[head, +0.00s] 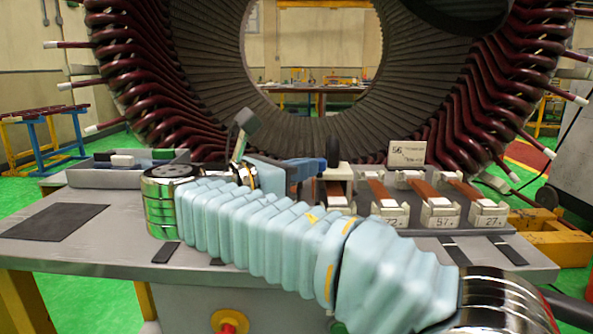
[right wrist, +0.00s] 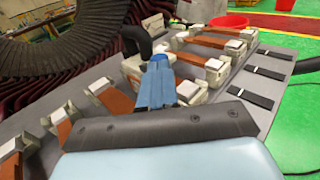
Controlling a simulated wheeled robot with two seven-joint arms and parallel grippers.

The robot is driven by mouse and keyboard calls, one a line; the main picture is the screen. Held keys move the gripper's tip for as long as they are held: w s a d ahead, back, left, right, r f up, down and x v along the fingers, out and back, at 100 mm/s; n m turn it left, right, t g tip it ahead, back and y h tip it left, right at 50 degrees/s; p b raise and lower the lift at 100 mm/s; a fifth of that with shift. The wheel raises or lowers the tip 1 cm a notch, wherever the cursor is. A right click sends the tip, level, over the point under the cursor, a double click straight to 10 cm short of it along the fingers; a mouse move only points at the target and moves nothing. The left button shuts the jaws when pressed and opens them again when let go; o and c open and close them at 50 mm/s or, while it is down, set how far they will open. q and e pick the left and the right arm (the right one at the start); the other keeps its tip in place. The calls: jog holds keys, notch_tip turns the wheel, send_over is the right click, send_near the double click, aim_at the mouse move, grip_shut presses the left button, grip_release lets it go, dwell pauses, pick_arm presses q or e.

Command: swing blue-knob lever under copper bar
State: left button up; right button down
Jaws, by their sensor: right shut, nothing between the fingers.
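My right gripper (head: 318,166) reaches in from the left end of my sleeved right arm, with its blue fingers pointing right. In the right wrist view the fingers (right wrist: 159,72) are together with nothing between them. A black upright piece with a rounded top (head: 333,150) stands right at the fingertips; in the right wrist view it is a curved black piece (right wrist: 136,40). I cannot tell whether it touches them. Copper bars (head: 380,191) lie in pale holders on the bench; another copper bar (right wrist: 115,100) lies left of the fingers. No blue knob can be told apart from the blue fingers. My left gripper is not in view.
The big stator ring (head: 130,60) stands behind the bench (head: 110,250). A card marked 56 (head: 406,152) stands behind the holders. A grey tray (head: 105,178) and dark mat (head: 52,222) are at left.

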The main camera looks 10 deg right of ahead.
jog(key=shift+s+d+n+t+y, duration=0.2)
jog(key=shift+n+t+y, duration=0.4)
jog(key=shift+n+t, duration=0.3)
